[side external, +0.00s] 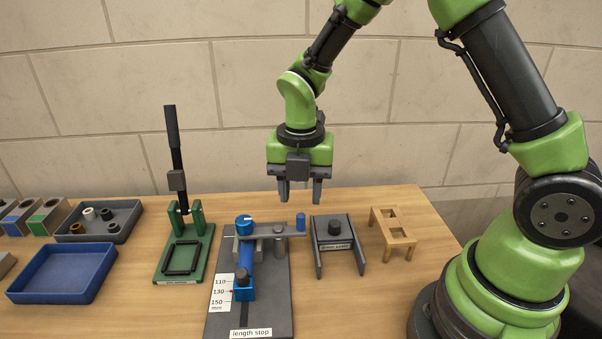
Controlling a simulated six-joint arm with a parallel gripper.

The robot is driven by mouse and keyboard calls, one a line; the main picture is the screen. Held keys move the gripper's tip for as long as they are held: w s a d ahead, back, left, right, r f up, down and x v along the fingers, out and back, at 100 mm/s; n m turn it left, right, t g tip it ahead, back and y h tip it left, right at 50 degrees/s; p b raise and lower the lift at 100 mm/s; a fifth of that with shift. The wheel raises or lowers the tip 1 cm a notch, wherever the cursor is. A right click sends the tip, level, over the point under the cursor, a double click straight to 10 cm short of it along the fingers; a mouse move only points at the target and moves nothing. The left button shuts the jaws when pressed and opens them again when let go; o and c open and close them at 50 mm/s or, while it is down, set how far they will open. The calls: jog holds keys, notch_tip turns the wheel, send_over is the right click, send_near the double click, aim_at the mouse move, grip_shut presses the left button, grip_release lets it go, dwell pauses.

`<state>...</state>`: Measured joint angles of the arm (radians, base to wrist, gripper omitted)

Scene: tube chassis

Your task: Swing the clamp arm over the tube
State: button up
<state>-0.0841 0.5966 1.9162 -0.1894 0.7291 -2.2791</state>
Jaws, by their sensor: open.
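The length stop fixture (271,305) is a dark grey plate on the table, with a scale along its left side. A blue tube (249,258) appears to lie lengthwise on it, running to a blue stop block with a black knob (241,281). A blue knob with a white mark (244,224) is at its far end. The grey clamp arm (288,230) reaches sideways by a grey post, with an upright blue handle (300,221) at its right end. I cannot tell whether its left end covers the tube. My gripper (300,195) is open and empty, above and behind the handle.
A dark grey forked fixture (334,243) and a small wooden stand (393,232) are to the right. A green press with a black lever (184,250) stands left. Farther left are a blue tray (65,273) and a dark tray of small rings (128,216).

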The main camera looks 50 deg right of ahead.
jog(key=shift+r, duration=2)
jog(key=shift+r, duration=0.1)
jog(key=s+r+m+t+y, duration=0.1)
jog(key=s+r+m+t, duration=0.2)
jog(key=m, duration=1.1)
jog(key=s+r+m+t+y, duration=0.1)
jog(key=s+r+m+t, duration=0.3)
jog(key=s+r+m, duration=0.6)
jog(key=s+m, duration=0.3)
jog(key=m, duration=0.2)
jog(key=shift+r, duration=0.25)
